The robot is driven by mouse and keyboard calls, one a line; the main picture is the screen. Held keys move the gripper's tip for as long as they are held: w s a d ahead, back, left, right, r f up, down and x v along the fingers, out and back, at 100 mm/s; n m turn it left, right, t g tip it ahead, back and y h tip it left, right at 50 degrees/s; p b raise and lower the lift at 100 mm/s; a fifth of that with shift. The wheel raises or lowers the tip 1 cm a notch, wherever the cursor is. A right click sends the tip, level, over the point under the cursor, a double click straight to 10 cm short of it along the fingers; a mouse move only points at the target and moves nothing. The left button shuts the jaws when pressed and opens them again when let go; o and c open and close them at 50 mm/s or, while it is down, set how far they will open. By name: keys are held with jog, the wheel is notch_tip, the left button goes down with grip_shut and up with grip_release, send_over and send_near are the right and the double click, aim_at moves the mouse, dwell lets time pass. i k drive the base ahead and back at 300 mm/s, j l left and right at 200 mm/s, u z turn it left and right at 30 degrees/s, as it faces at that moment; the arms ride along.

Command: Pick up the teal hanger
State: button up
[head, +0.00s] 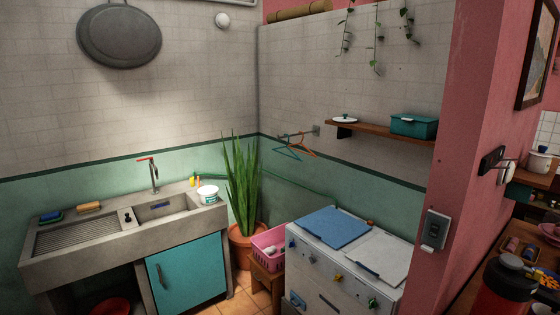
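The teal hanger (287,152) hangs on a wall rod (297,134) near the room's corner in the head view. An orange hanger (304,147) hangs right beside it and partly overlaps it. Both are thin and small in the picture. My gripper does not show in the head view.
A white washing machine (345,257) and a pink basket (268,240) on a wooden stool stand below the hangers. A tall potted plant (243,190) is left of them, then a concrete sink (130,235). A shelf (378,131) with a teal box (413,126) is to the right.

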aim_at(299, 159)
jog(key=i+j+z, duration=0.1)
jog(key=i, duration=0.4)
jog(key=i+j+z, duration=0.1)
jog(key=i+j, duration=0.25)
jog(key=i+j+z, duration=0.1)
jog(key=i+j, duration=0.2)
jog(key=i, duration=0.3)
